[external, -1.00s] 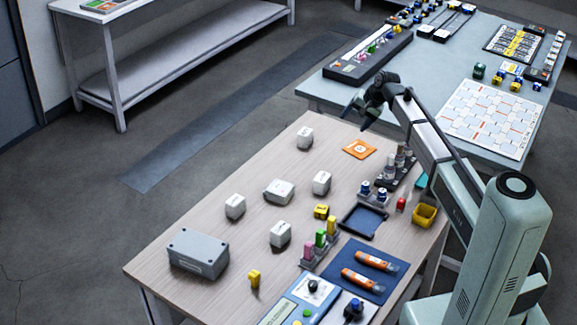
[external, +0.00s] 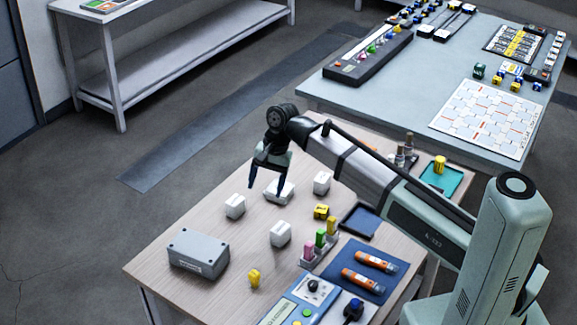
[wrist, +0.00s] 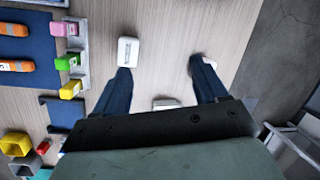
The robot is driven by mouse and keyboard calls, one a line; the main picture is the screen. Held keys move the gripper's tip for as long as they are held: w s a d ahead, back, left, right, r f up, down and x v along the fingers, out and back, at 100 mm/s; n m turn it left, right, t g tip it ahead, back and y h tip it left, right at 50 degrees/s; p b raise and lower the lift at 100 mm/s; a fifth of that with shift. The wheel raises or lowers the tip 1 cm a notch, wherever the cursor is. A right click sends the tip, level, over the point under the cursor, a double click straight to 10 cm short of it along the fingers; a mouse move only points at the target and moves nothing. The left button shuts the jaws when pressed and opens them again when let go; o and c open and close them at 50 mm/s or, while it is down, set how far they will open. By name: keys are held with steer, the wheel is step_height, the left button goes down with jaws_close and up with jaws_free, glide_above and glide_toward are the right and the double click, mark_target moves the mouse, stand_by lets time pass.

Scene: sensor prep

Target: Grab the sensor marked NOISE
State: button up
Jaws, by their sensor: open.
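Several white box-shaped sensors lie on the wooden table. In the external view one is at centre left (external: 235,206), one nearer the front (external: 280,235), one at right (external: 321,182), and a wider one (external: 279,192) is partly behind my fingers. Their markings are too small to read, so I cannot tell which says NOISE. My gripper (external: 267,187) is open and empty, above or near the wider one. In the wrist view my gripper (wrist: 161,72) has one white sensor (wrist: 128,50) just beyond the left fingertip, and another (wrist: 165,103) mostly hidden by the gripper body.
A grey box (external: 198,250) stands at the table's left. A rack with pink, green and yellow blocks (external: 320,238) and a blue mat with orange tubes (external: 368,270) lie to the right. Bare tabletop lies between the sensors.

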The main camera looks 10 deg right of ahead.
mark_target(280, 227)
steer(key=shift+s+d+f+m+t+h, duration=0.25)
steer(key=shift+s+d+f+m+h, duration=0.4)
steer(key=shift+f, duration=1.3)
steer(key=shift+s+d+f+m+t+h, duration=0.3)
steer(key=shift+f+m, duration=0.5)
steer(key=shift+f, duration=1.2)
steer(key=shift+s+d+f+m+t+h, duration=0.15)
steer(key=shift+s+d+f+m+h, duration=0.45)
steer(key=shift+f, duration=1.35)
steer(key=shift+w+f, duration=0.1)
steer(key=shift+w, duration=0.05)
steer(key=shift+f, duration=2.45)
steer(key=c, duration=1.1)
